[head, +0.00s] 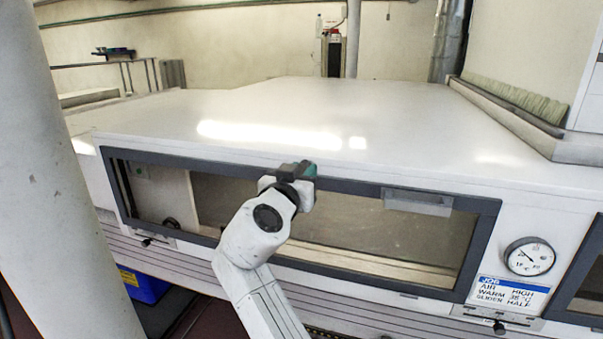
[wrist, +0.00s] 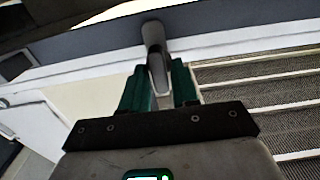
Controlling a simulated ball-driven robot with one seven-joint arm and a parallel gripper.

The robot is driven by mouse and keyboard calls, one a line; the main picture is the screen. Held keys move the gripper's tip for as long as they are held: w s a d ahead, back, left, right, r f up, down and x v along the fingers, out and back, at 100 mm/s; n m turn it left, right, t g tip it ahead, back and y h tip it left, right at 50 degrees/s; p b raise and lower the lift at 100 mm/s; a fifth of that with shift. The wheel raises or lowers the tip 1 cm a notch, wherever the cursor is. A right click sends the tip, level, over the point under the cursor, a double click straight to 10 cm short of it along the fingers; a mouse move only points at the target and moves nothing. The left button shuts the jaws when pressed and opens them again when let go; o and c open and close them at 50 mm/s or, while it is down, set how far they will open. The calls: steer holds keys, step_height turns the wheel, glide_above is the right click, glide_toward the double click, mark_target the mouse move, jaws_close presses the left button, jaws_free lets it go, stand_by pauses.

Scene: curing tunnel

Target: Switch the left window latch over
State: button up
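The window (head: 340,225) in the front of the white tunnel housing has a dark grey frame. My gripper (head: 300,172) is at the top rail of this frame, left of its middle, and covers the spot there in the head view. In the wrist view a grey lever, the left window latch (wrist: 154,40), hangs from the dark rail. Its lower end lies between the teal fingers of my gripper (wrist: 160,88), which look closed on its sides. The latch itself is hidden in the head view.
A round gauge (head: 530,257) and a blue-and-white sign (head: 508,292) are right of the window. A large pale column (head: 65,170) stands at the left. The housing's top (head: 280,110) is clear.

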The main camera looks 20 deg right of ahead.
jaws_close()
steer(key=shift+f+m+b, duration=0.25)
steer(key=shift+m+b, duration=0.15)
steer(key=shift+b, duration=0.85)
steer(key=m+b, duration=0.8)
steer(key=b, duration=0.3)
steer(key=m+b, duration=0.9)
steer(key=b, duration=0.2)
steer(key=shift+s+d+f, duration=0.1)
steer(key=shift+s+d, duration=0.1)
steer(key=shift+o, duration=1.5)
jaws_free()
